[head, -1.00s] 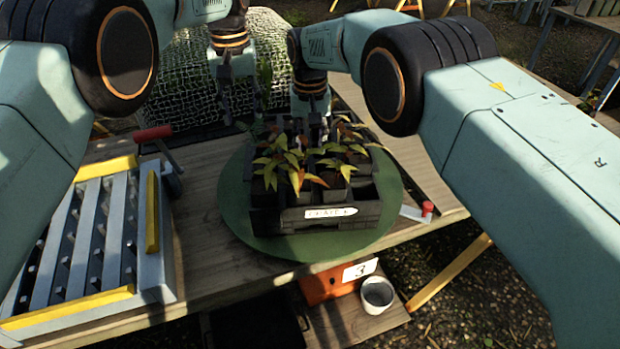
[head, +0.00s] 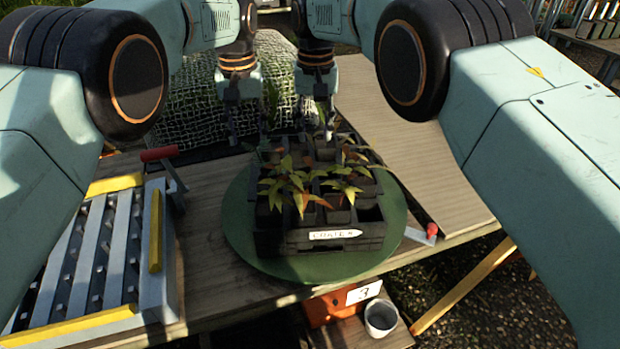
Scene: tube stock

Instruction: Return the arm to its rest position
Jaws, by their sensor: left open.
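My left gripper (head: 247,138) hangs pointing down at the back left of the black plant tray (head: 350,246). It is open, with nothing visible between its fingers. My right gripper (head: 326,130) points down over the rear of the tray, close to the leaves. Its fingertips are small and dark against the pots, so I cannot tell whether it is open or shut. The tray holds several dark pots and seedlings with yellow-green and reddish leaves (head: 300,190). It stands on a round green turntable (head: 250,258), with a white label (head: 335,234) on its front.
A grey rack with yellow bars (head: 95,265) and a red-handled tool (head: 160,154) are on the bench's left. A netted roll (head: 195,112) lies behind. A red-capped item (head: 432,230) lies right of the turntable. A grey cup (head: 381,318) stands below.

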